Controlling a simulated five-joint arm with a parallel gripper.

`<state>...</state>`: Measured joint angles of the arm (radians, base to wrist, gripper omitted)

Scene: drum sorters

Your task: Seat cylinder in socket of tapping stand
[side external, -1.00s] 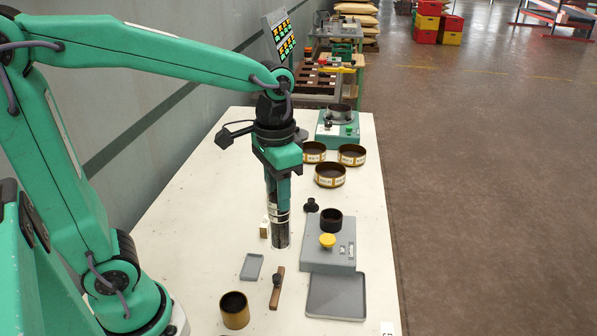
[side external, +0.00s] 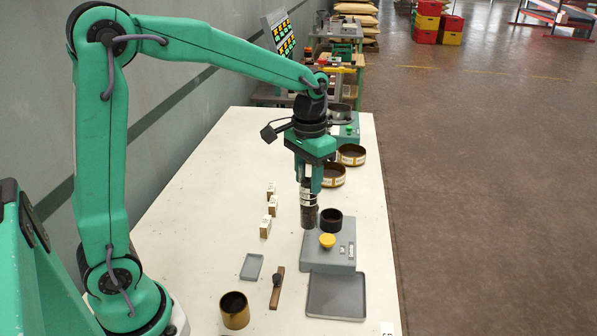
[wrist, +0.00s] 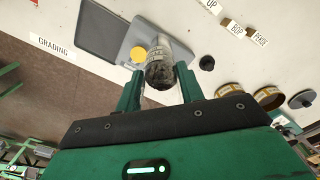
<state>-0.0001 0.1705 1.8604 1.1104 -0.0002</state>
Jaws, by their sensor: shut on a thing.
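The cylinder (side external: 309,215) is a clear tube with dark material and pale bands. My gripper (side external: 308,187) is shut on it and holds it nearly upright. The tapping stand (side external: 320,262) is a grey box with a yellow knob (side external: 327,241) and a dark round socket (side external: 331,219). In the side view the cylinder's lower end appears just left of the socket; the exact gap in depth cannot be told. In the wrist view the cylinder (wrist: 167,66) sits between the fingers of my gripper (wrist: 160,82) and hides the socket, beside the yellow knob (wrist: 138,54).
A grey tray (side external: 337,296) lies in front of the stand. A small grey tray (side external: 252,267), a wooden bar (side external: 277,288) and a brass cup (side external: 234,310) lie to the left. Several small labelled blocks (side external: 272,205) stand in a row. Brass sieves (side external: 351,154) are behind.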

